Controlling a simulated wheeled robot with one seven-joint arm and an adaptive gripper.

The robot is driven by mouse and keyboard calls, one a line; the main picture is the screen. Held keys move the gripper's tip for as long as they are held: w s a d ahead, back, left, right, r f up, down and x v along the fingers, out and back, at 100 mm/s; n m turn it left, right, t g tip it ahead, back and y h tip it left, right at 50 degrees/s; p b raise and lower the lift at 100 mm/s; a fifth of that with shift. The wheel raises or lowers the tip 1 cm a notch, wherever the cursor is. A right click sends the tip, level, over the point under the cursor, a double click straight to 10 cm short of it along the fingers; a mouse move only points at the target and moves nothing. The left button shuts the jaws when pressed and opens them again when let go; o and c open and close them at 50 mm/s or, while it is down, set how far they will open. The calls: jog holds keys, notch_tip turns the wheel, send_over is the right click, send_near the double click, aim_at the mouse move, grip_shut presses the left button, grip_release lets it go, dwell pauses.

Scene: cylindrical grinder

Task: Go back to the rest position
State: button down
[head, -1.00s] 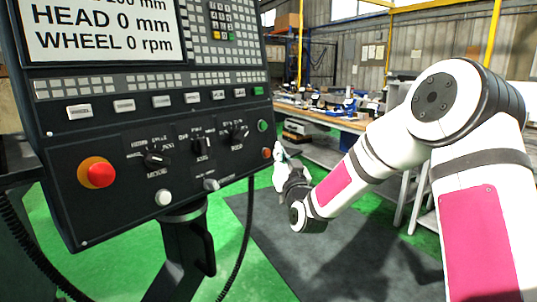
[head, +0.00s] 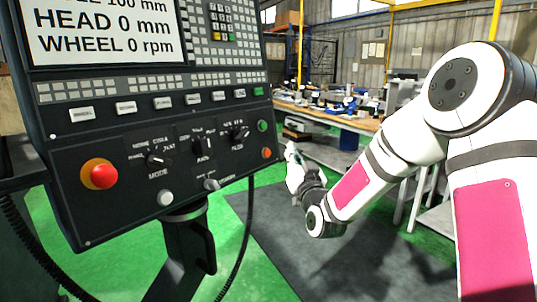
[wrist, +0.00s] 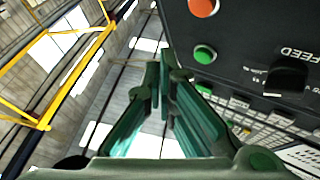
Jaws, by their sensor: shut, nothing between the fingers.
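My gripper (head: 291,155) is at the end of my arm, just right of the control panel's lower right corner in the head view. It is shut and empty. In the wrist view its green fingers (wrist: 162,85) come together at the tips, with the panel (wrist: 245,55) to their right. The fingers are apart from the panel's orange button (wrist: 203,7) and green button (wrist: 204,54).
The panel stands on a dark post (head: 187,255) with a coiled cable (head: 35,262) at its left. A workbench (head: 330,118) with several tools is at the back. The green floor (head: 255,262) and dark mat (head: 300,262) are clear.

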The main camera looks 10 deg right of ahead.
jog(key=s+a+r+n+g+p, duration=0.35)
jog(key=s+g, duration=0.35)
jog(key=s, duration=0.3)
jog(key=s+d+r+m+g+h+p, duration=0.1)
jog(key=s+g+p, duration=0.6)
jog(key=s, duration=3.3)
jog(key=d+r+m+g, duration=0.1)
jog(key=d+g, duration=0.1)
jog(key=g, duration=0.1)
jog(key=shift+s, duration=0.35)
jog(key=shift+r, duration=0.1)
